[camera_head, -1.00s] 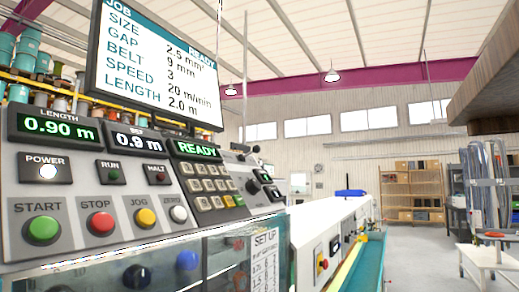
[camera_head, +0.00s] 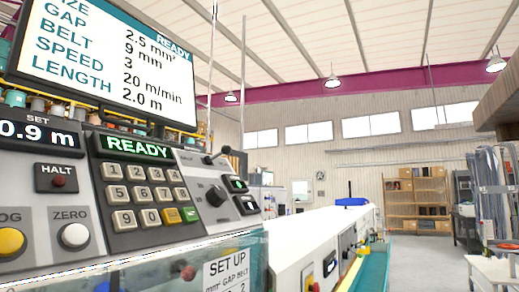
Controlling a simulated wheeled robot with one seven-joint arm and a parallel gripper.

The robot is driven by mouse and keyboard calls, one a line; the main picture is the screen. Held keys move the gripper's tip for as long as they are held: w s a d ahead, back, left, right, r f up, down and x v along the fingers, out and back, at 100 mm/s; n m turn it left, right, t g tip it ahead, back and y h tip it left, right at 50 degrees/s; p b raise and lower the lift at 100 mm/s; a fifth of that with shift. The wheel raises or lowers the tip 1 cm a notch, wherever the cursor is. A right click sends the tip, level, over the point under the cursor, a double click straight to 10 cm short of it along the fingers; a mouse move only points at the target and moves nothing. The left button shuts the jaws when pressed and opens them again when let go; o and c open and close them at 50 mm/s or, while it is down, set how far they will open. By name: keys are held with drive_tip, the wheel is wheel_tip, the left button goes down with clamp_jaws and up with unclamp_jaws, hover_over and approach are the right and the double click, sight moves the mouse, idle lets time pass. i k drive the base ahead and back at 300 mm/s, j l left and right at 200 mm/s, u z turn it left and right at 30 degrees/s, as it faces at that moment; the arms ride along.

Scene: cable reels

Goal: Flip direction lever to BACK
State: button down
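The control panel (camera_head: 75,200) fills the lower left of the head view. A small dark lever with a rounded end (camera_head: 226,150) stands at the panel's upper right edge, past the keypad (camera_head: 148,196). It looks like the direction lever, but its label is too small to read, so I cannot tell its setting. A black rotary knob (camera_head: 215,195) sits just below it. My gripper is not in view.
A READY display (camera_head: 138,147) sits above the keypad, with a large screen (camera_head: 105,60) over it. A long white machine bed (camera_head: 320,226) runs away to the right. A brown overhang (camera_head: 500,100) juts in at upper right. Grey floor (camera_head: 425,262) is open beyond.

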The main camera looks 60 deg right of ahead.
sight(226, 150)
drive_tip(key=l+z, duration=0.15)
drive_tip(key=l, duration=0.7)
drive_tip(key=i+l+z, duration=0.1)
drive_tip(key=l, duration=0.75)
